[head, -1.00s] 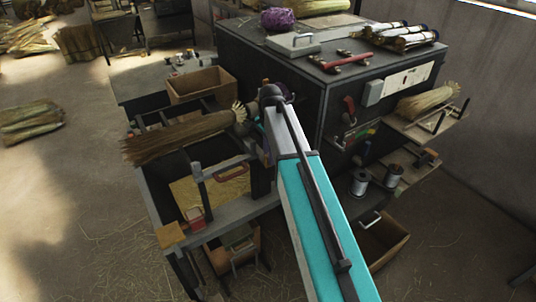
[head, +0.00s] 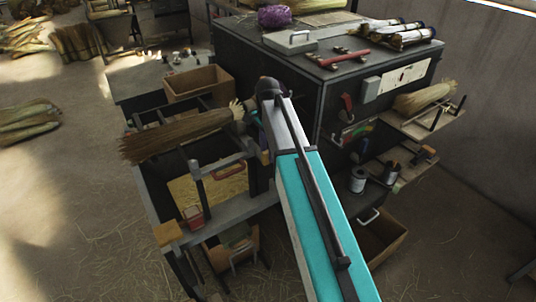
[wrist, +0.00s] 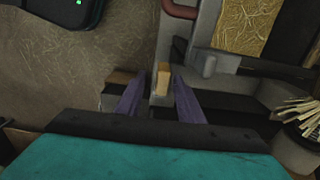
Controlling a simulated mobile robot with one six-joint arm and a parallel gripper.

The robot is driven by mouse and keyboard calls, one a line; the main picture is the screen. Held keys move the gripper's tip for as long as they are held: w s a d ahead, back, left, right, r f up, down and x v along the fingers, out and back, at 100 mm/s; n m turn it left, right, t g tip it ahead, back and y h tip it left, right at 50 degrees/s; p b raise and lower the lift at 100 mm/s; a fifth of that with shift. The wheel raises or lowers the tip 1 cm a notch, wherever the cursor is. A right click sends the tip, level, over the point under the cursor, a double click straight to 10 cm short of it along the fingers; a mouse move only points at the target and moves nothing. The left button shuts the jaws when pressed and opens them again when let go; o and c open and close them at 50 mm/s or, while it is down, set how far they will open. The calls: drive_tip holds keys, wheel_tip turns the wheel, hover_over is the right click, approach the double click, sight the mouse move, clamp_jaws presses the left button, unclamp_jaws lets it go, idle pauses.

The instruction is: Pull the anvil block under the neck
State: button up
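The broom (head: 180,137) lies level over the winding bench, its bristles to the left. Its trimmed pale end (head: 237,109) points right toward my arm, and that end also shows at the right edge of the wrist view (wrist: 300,108). A small tan wooden block (wrist: 163,79), which looks like the anvil block, sits on a grey rail in the wrist view. My gripper (wrist: 160,82) is open, its two purple fingers on either side of the block with gaps visible. In the head view my arm hides the gripper and this block.
The bench frame (head: 238,209) carries a straw-filled tray (head: 215,187) and a brown-red handle (head: 230,168). A dark cabinet (head: 290,90) stands behind my arm, with tools on top.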

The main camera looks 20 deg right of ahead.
wheel_tip(320, 180, up, 12)
drive_tip(key=b, duration=0.2)
drive_tip(key=shift+b, duration=0.3)
idle(0.3)
drive_tip(key=shift+s, duration=0.1)
